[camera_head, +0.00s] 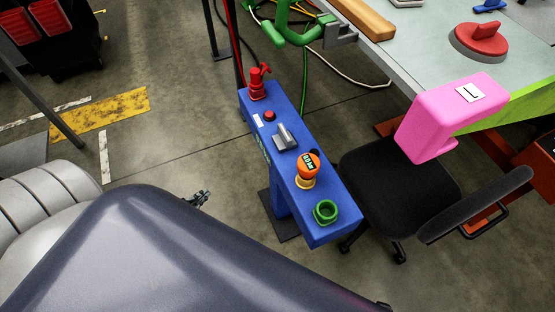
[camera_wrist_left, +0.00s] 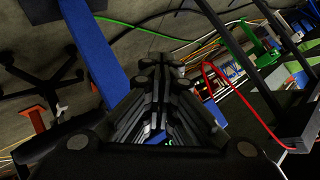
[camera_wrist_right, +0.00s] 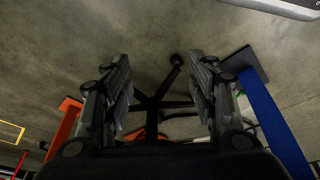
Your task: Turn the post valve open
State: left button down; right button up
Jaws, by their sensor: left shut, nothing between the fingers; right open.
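A blue control post (camera_head: 272,130) stands in the middle of the head view. Its top carries a red valve-like fitting (camera_head: 257,82) at the far end, a red button (camera_head: 269,116), a grey lever (camera_head: 285,138), an orange knob (camera_head: 307,165) with a label, and a green ring (camera_head: 326,211). I cannot tell for sure which one is the post valve. My left gripper (camera_head: 203,197) is left of the post, apart from it and partly hidden behind my arm. The left wrist view shows its fingers (camera_wrist_left: 160,70) shut and empty. My right gripper (camera_wrist_right: 158,85) is open and empty in its wrist view.
A red hose (camera_wrist_left: 212,90) shows in the left wrist view. Floor left of the post is mostly clear.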

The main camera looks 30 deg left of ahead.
pick_arm(q)
jog(key=w+r+m+t+h+b, duration=0.45)
jog(key=w+r+m+b, duration=0.3)
jog(key=r+b, duration=0.2)
jog(key=m+g+h+b, duration=0.1)
jog(key=m+h+b, duration=0.75)
jog(key=m, duration=0.25)
send_near(287, 144)
jog(key=v, duration=0.7)
jog(key=b+x, duration=0.3)
jog(key=x, duration=0.9)
jog(key=shift+d+r, duration=0.1)
jog(key=shift+r, duration=0.05)
jog(key=shift+x, duration=0.95)
pick_arm(e)
jog(key=w+a+r+t+y, duration=0.1)
jog(key=w+a+r+t, duration=0.1)
jog(key=w+r+t, duration=0.3)
jog(key=w+a+r+t+y, duration=0.1)
jog(key=w+a+r+t, duration=0.2)
jog(key=w+r, duration=0.8)
jog(key=shift+w+r+t, duration=0.25)
jog(key=shift+r+t, duration=1.15)
jog(key=shift+r, duration=1.05)
